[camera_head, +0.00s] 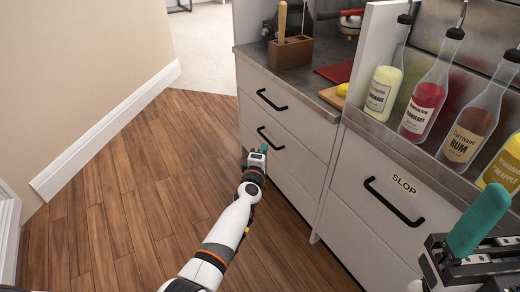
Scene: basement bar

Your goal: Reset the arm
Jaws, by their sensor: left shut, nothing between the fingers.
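My left arm (228,228) is white with dark joints and reaches forward and down in front of the cabinet. Its left gripper (263,149) has teal fingertips, is shut and empty, and is low near the front of the drawers. I cannot tell if it touches the drawer front. My right gripper (476,225) is at the bottom right, close to the camera, with a teal finger pointing up. Part of it is cut off by the picture edge, so its opening does not show clearly.
White drawers (284,128) with black handles stand on the right; one is labelled SLOP (404,183). Bottles, including a rum bottle (471,132), stand on the metal shelf near my right gripper. A wooden block (290,52) is on the counter. The wooden floor (130,200) at left is clear.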

